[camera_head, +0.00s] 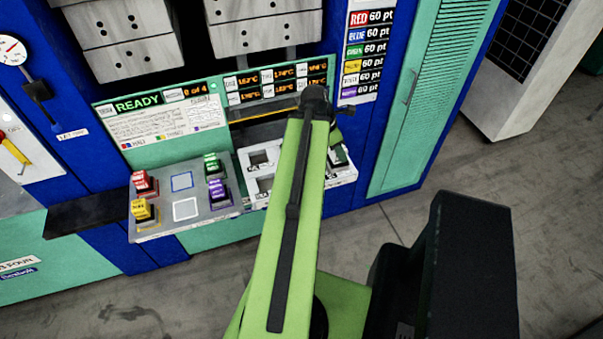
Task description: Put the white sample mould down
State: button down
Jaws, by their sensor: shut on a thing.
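My green arm reaches forward to the press, ending in a dark wrist joint (316,98). My gripper's fingers are hidden behind the arm, so I cannot see what they hold. I cannot make out the white sample mould. The grey shelf (163,231) has an empty white-outlined square (185,208) at its front and an empty blue-outlined square (181,181) behind it. Red (143,184), yellow (144,212), green (214,166) and purple (219,192) moulds stand around these squares.
A white slotted tray (262,157) lies right of the shelf, partly covered by my arm. A dark block (338,157) is at its right end. A dark ledge (92,213) juts out at left. The display (139,105) reads READY. Open floor (430,165) lies at right.

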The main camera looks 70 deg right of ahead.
jog(key=shift+w+r, duration=0.1)
jog(key=shift+w, duration=0.5)
jog(key=shift+w+f, duration=0.2)
jog(key=shift+f, duration=0.05)
jog(key=w+f+b, duration=1.1)
jog(key=shift+a, duration=0.3)
jog(key=shift+r, duration=0.25)
jog(key=shift+f, duration=0.1)
jog(key=c, duration=1.3)
grip_release()
jog(key=shift+f, duration=0.15)
jog(key=o, duration=0.5)
